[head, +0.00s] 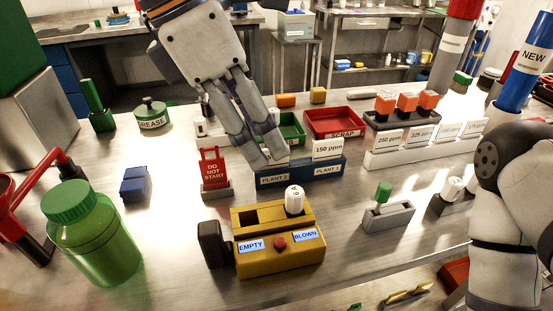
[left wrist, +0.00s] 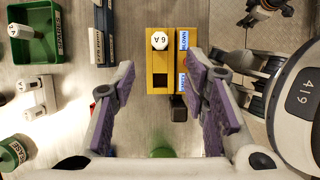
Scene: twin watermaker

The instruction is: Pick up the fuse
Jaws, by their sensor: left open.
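A white fuse (head: 294,200) stands upright in the right socket of a yellow fuse box (head: 280,262), above the label BLOWN. In the left wrist view the fuse (left wrist: 160,41) is marked 6 A. The other socket (left wrist: 160,82) is an empty dark square, on the side labelled EMPTY. My left gripper (head: 262,155) is open and empty, over the table behind the yellow box. In the left wrist view the fuse shows beyond the open fingers (left wrist: 160,100), apart from them. My right arm (head: 510,220) shows at the right; I cannot make out its jaws.
A red DO NOT START sign (head: 214,172), a blue block (head: 135,185) and a green bottle (head: 90,235) stand left. A green spares tray (left wrist: 58,48) holds white fuses. A grey holder (head: 388,217) stands right, a blue PLANT rack (head: 300,173) behind. Bare table lies between.

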